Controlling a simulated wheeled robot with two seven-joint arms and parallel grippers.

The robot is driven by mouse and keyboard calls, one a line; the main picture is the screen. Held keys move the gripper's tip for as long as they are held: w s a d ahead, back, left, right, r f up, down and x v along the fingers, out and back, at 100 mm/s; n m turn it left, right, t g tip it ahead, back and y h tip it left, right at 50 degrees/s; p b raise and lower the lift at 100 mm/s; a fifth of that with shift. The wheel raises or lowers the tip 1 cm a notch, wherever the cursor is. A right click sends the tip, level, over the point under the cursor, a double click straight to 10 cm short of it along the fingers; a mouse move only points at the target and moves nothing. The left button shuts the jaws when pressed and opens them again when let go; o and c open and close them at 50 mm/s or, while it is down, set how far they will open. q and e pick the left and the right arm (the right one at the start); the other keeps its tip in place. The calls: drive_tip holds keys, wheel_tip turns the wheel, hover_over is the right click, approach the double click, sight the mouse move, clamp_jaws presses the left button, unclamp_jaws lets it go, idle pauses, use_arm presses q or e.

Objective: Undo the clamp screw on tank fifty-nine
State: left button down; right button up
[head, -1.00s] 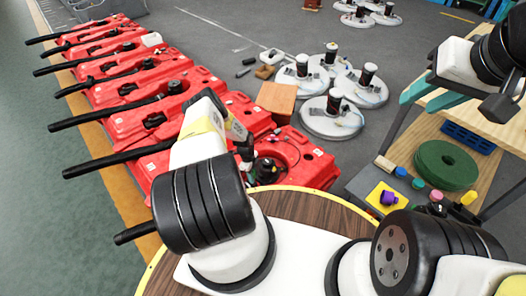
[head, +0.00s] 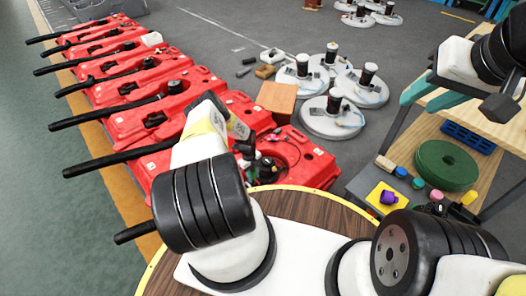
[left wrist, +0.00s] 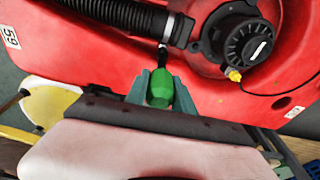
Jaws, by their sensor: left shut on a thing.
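The red tank marked 59 (left wrist: 110,45) fills the left wrist view. Its black ribbed hose (left wrist: 115,12) ends in a cuff beside a round black cap (left wrist: 248,40). My left gripper (left wrist: 160,85) is shut on the green handle of a screwdriver (left wrist: 160,92). The slim dark shaft points up to the hose cuff. I cannot tell whether its tip sits in the clamp screw, which is too small to make out. In the head view my left gripper (head: 243,145) is over the nearest red tank (head: 310,165), partly hidden by my arm. My right gripper (head: 412,103) is at the upper right, its teal fingers apart and empty.
More red tanks (head: 140,85) with black handles stand in a row to the left. Round white scrubber units (head: 333,118) and an orange-brown box (head: 277,100) are on the floor behind. A bench at right holds a green disc (head: 446,165) and small coloured parts.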

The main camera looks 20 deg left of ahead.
use_arm(q)
drive_tip(key=shift+f, duration=0.9)
idle(0.6)
drive_tip(key=n, duration=0.4)
drive_tip(key=shift+t, duration=0.3)
drive_tip(key=n, duration=0.5)
drive_tip(key=shift+w+t, duration=0.1)
drive_tip(key=shift+t, duration=0.2)
drive_tip(key=shift+n, duration=0.7)
drive_tip(key=n, duration=0.5)
drive_tip(key=shift+t+y, duration=0.3)
drive_tip(key=shift+t, duration=0.1)
drive_tip(key=n, duration=0.5)
drive_tip(key=shift+w+a+t+y, duration=0.1)
drive_tip(key=shift+a+t+y, duration=0.05)
drive_tip(key=shift+t+y, duration=0.15)
